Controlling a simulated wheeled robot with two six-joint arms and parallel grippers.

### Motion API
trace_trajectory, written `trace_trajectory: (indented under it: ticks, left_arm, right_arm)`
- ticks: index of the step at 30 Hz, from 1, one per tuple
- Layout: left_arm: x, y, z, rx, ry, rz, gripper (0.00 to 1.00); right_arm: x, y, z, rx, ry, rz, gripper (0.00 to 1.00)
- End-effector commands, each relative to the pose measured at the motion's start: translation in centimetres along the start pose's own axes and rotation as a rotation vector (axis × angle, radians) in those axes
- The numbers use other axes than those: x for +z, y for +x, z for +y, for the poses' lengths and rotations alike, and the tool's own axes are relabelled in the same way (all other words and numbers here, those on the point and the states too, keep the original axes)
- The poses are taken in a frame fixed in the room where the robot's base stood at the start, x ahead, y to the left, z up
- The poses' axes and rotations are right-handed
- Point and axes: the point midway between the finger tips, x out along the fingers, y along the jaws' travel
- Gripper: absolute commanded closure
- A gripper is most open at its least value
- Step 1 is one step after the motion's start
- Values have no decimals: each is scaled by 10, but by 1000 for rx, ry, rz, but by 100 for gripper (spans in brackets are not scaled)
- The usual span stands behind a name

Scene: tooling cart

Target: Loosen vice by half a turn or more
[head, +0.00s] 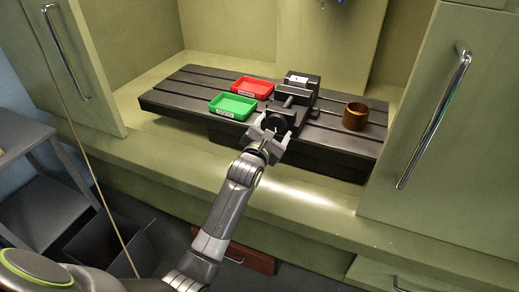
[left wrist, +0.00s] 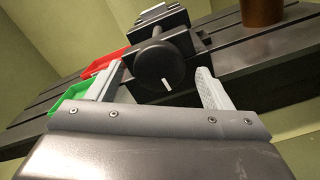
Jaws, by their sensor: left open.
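The dark vice (head: 296,95) stands on the slotted machine table, with a light block or plate on its top. My left gripper (head: 268,137) is at the front of the vice. It is open, and in the left wrist view its fingers (left wrist: 160,88) stand to the left and right of the knob, apart from it. Whether the fingertips reach past the knob I cannot tell. My right gripper is not in view.
A green tray (head: 232,106) and a red tray (head: 251,88) sit left of the vice on the slotted table (head: 185,91). A copper-brown cylinder (head: 355,117) stands to its right. Cabinet doors with metal handles (head: 434,120) flank the opening.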

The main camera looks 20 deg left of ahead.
Motion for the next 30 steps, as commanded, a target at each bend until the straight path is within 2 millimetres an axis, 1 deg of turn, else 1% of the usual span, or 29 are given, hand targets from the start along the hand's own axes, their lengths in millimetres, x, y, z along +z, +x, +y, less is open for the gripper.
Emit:
trace_trajectory:
  ticks: [8, 21, 25, 30]
  left_arm:
    - [-1, -46, -1, 0, -3, 1, 27]
    - [-2, -130, -1, 0, -2, 3, 27]
    - [-2, -149, -1, -1, -4, 3, 27]
    - [0, -162, 0, 0, -1, 1, 27]
  right_arm:
    - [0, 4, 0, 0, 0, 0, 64]
    - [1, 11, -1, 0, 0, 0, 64]
    - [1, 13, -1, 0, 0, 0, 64]
    - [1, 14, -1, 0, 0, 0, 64]
